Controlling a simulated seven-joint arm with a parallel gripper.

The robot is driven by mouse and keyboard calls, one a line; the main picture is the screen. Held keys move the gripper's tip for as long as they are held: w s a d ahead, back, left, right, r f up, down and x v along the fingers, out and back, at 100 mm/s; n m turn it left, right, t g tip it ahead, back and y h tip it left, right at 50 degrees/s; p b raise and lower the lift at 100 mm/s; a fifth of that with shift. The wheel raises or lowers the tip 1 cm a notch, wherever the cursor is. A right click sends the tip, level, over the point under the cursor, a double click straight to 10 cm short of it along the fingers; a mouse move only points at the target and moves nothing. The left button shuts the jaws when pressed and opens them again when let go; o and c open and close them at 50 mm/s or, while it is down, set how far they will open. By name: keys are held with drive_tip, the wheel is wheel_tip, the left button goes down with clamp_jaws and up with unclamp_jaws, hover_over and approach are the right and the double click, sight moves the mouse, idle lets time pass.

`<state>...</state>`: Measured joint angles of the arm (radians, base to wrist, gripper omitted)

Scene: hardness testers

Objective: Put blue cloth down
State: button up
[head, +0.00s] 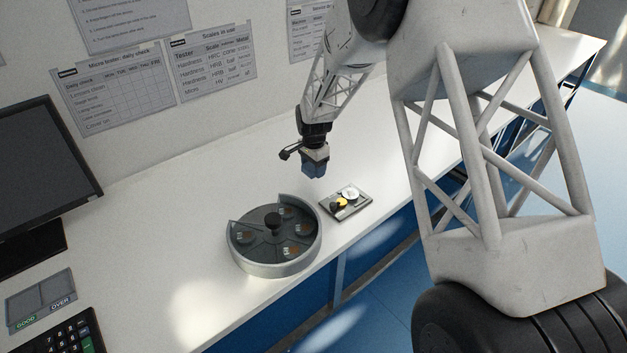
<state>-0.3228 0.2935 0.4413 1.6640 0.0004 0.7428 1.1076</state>
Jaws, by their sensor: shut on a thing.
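My gripper (315,163) hangs above the white bench (180,225), pointing down. It is shut on the blue cloth (316,172), which shows as a small dark blue patch at its lower end. The fingertips are too small to make out clearly. The cloth appears held above the bench, behind the round divided tray and the small dark tray in this view.
The round grey tray (262,269) has several compartments with small pieces and a black centre knob (272,221). A small dark tray (361,209) holds a white round piece (350,193) and a yellow-and-black piece (340,203). A monitor (45,160) and keypad (68,336) stand left.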

sight(314, 185)
drive_tip(key=shift+f, duration=0.85)
drive_tip(key=shift+f, duration=1.85)
drive_tip(key=shift+f, duration=0.45)
